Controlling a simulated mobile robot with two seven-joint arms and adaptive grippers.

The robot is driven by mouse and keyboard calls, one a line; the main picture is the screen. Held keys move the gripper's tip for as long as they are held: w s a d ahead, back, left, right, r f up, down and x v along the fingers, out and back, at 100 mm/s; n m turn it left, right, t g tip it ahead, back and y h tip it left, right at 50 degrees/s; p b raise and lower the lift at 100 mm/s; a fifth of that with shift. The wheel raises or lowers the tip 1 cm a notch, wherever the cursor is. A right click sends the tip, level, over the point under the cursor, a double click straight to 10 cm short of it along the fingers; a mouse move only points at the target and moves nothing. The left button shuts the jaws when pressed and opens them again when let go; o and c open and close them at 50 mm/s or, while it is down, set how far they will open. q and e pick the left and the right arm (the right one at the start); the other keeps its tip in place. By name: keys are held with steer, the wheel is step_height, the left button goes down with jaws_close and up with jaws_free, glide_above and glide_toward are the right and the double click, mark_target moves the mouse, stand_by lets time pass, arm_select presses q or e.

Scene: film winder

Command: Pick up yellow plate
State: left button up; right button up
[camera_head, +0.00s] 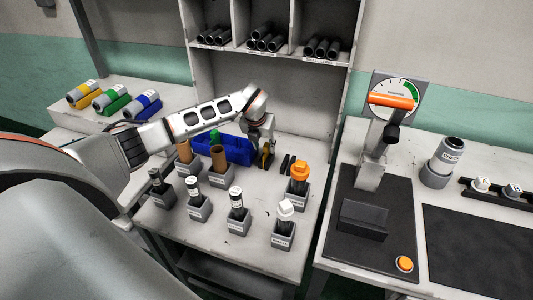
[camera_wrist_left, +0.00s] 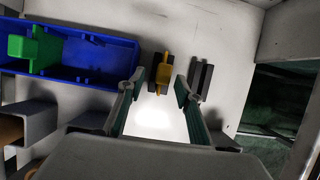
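The yellow plate (camera_wrist_left: 162,74) is a small upright piece in a narrow dark holder, in the left wrist view just ahead of my left gripper (camera_wrist_left: 159,88). My left gripper's two fingers are spread, one on each side of the plate's line, and nothing is held. In the head view my left gripper (camera_head: 266,152) points down at the table, beside the right end of the blue bin, and mostly covers the plate. I cannot tell whether the fingertips touch it. My right gripper is not in view.
The blue bin (camera_wrist_left: 90,66) with a green piece (camera_wrist_left: 38,50) is left of the plate. Dark slotted blocks (camera_wrist_left: 202,80) stand close on its right. Brown tubes and several labelled grey holders (camera_head: 222,178) fill the table's front. A shelf wall (camera_head: 270,85) rises behind.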

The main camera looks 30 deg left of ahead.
mark_target(267, 154)
arm_select(q)
steer(key=x, duration=0.3)
steer(key=shift+d+f, duration=0.2)
steer(key=shift+f, duration=0.1)
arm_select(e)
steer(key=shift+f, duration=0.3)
arm_select(q)
jaws_close()
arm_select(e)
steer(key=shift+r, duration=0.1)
arm_select(q)
steer(key=shift+r, duration=0.1)
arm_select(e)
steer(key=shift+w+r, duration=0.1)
arm_select(q)
steer(key=shift+r, duration=0.1)
